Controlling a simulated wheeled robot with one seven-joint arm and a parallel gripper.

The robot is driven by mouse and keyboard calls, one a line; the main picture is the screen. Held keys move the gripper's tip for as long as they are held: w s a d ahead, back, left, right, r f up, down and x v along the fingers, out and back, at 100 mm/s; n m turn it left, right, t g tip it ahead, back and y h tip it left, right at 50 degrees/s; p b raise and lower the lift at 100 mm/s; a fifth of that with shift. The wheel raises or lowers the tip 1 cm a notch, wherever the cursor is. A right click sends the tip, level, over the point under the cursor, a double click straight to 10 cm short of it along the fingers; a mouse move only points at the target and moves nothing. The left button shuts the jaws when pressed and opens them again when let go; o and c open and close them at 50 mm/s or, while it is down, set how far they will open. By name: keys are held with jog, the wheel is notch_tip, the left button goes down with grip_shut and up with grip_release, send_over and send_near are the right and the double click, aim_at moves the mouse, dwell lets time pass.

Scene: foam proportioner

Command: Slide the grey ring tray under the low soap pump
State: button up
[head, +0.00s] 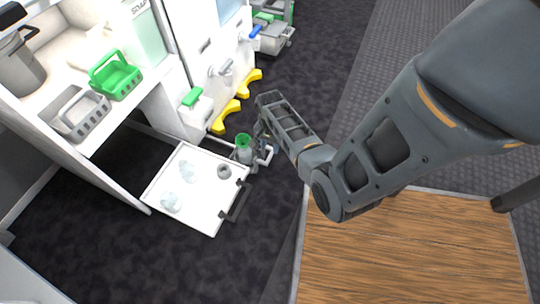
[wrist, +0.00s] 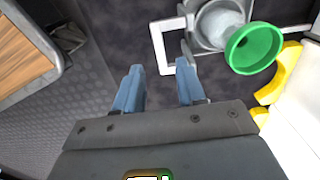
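A light grey frame with a square loop handle (wrist: 160,50), apparently the grey ring tray, stands low by the cabinet front. It holds a pale cup (wrist: 218,24) with a green funnel-like rim (wrist: 254,47); the green rim also shows in the head view (head: 243,141). A white box with a green top (head: 193,98) sticks out from the cabinet above and left of it, and may be the low soap pump. My gripper (wrist: 159,68) is open and empty, its blue fingers just short of the loop handle. In the head view my gripper (head: 260,138) is partly hidden.
A pulled-out white drawer (head: 208,200) with foam blobs, a small grey ring and a dark handle lies left of the grey frame. Yellow feet (head: 227,115) stand behind it. A wooden top (head: 420,245) is at lower right. Dark floor between is clear.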

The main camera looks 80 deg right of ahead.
aim_at(270, 156)
notch_tip(270, 156, down, 6)
jog(key=b, duration=0.2)
jog(key=shift+r+b, duration=0.25)
jog(key=shift+b, duration=0.05)
jog(key=shift+c, duration=0.3)
grip_shut()
